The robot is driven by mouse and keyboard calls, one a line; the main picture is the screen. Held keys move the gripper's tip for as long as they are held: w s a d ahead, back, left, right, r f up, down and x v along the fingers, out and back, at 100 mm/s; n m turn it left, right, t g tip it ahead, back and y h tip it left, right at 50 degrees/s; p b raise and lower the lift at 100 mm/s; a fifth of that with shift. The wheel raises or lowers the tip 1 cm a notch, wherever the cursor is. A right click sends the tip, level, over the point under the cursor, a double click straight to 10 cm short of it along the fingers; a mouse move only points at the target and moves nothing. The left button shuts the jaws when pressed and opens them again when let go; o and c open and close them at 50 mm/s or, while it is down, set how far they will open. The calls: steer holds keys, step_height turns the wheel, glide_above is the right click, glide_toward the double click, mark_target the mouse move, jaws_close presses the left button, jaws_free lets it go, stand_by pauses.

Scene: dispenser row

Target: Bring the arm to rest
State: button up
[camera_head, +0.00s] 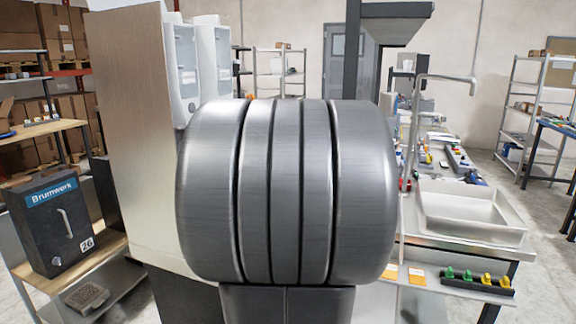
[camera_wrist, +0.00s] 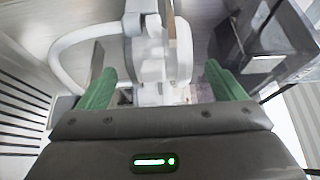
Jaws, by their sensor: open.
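My gripper (camera_wrist: 160,86) shows in the wrist view, with its two green fingers spread wide apart. Nothing is clasped between them. Beyond the fingers is a white jointed shape (camera_wrist: 150,50) with a curved white tube; I cannot tell what it is. In the head view a large grey ribbed cylinder, part of my own arm, fills the middle and hides what lies behind it. My gripper does not show in the head view.
White dispensers (camera_head: 184,75) hang on a tall panel (camera_head: 128,120) at left. A black Brumwerk box (camera_head: 58,225) stands on a shelf at far left. A white sink (camera_head: 465,215) with a tap (camera_head: 445,78) is at right, near coloured valves (camera_head: 478,281). Floor shows at far right.

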steer(key=x, duration=0.3)
steer(key=shift+w+a, duration=0.15)
steer(key=shift+a, duration=0.05)
steer(key=shift+w+a+r+p, duration=0.2)
steer(key=shift+w+p, duration=0.15)
steer(key=shift+p, duration=0.4)
steer(key=shift+d+n+g+y+p, duration=0.2)
steer(key=shift+n+g+y+p, duration=0.4)
steer(key=shift+g+y+p, duration=0.15)
steer(key=n+g+y+p, duration=0.2)
steer(key=g+p, duration=0.1)
steer(key=p, duration=0.1)
steer(key=shift+w, duration=0.1)
steer(key=shift+w+f+n+g+y+b, duration=0.1)
steer(key=shift+f+n+g+y+b, duration=0.3)
steer(key=shift+n, duration=0.2)
steer(key=shift+w+r+n+g+y+b, duration=0.15)
steer(key=shift+n+g+y+b, duration=0.4)
steer(key=shift+n+g, duration=1)
steer(key=shift+m+g, duration=0.25)
steer(key=shift+g, duration=0.15)
steer(key=shift+d, duration=0.1)
